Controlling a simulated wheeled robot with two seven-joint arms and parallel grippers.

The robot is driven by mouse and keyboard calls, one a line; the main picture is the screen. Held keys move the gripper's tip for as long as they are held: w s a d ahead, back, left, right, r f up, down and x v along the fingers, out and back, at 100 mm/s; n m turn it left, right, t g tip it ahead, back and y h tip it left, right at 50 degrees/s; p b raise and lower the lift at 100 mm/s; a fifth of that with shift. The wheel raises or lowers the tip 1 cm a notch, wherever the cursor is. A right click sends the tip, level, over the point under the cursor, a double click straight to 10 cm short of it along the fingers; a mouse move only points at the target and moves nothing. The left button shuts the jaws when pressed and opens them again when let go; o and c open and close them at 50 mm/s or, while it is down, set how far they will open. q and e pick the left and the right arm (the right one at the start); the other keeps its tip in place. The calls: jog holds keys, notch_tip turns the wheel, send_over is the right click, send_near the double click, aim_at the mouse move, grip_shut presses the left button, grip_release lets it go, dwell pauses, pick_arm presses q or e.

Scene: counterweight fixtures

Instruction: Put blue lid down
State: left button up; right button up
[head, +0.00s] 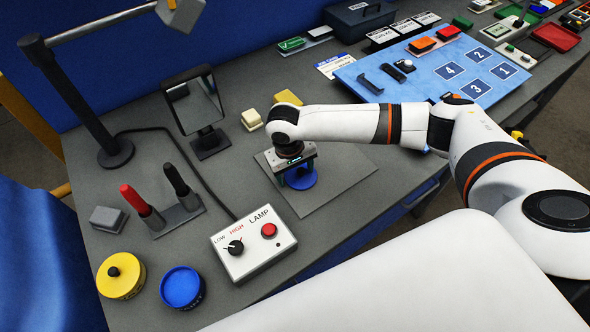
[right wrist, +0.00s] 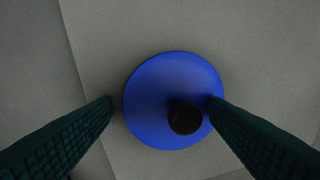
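The blue lid (head: 303,182) is a round blue disc with a black knob. It appears to lie flat on the grey mat (head: 340,184). In the right wrist view the lid (right wrist: 150,95) shows whole, its black knob (right wrist: 184,117) off-centre toward the right finger. My right gripper (head: 292,168) is right above the lid. Its two fingers (right wrist: 160,103) are spread wide, with the knob between them and no clear grip on it. A blue round tin (head: 182,287) without a knob stands at the front left. My left gripper is not in view.
A yellow tin with a black-knobbed lid (head: 121,276) stands beside the blue tin. A lamp control box (head: 253,245) is left of the mat. A pen holder (head: 177,217), a mirror (head: 195,105) and a cream block (head: 251,119) stand behind. The mat's right part is clear.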

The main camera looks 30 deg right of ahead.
aim_at(289, 179)
jog(key=shift+a, duration=0.1)
notch_tip(289, 179, up, 12)
jog(key=a+b, duration=0.1)
jog(key=b, duration=0.1)
jog(key=shift+a, duration=0.25)
dwell(0.6)
